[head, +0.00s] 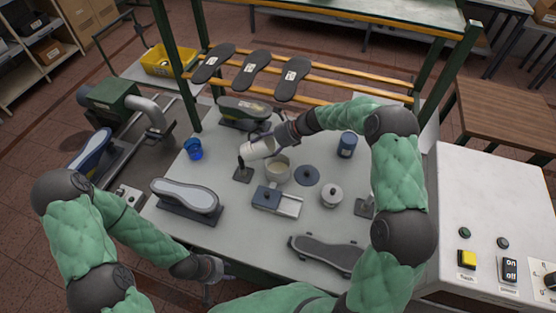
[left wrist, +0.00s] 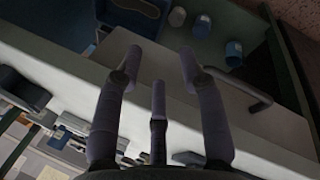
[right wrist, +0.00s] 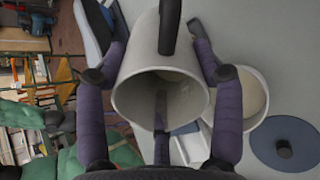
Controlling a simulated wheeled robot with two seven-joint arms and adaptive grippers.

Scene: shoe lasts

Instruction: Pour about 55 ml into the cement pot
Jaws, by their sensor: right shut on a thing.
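My right gripper (head: 285,136) is shut on a white jug (head: 258,148) and holds it tilted above the bench, beside the cement pot (head: 277,170). In the right wrist view the jug (right wrist: 150,98) sits between the fingers with its mouth toward the camera; no stream is visible. The pot also shows in the right wrist view (right wrist: 254,90), open, with pale beige contents, just right of the jug. A blue disc-shaped lid (head: 307,175) lies on the bench right of the pot. My left gripper (head: 212,272) is open and empty at the bench's front edge.
A blue-and-grey device (head: 276,201) stands in front of the pot, and a lidded white pot (head: 331,194) to the right. A blue cup (head: 193,148), a blue can (head: 347,144) and shoe lasts (head: 186,195) stand around. Soles (head: 257,70) lie on the rack behind.

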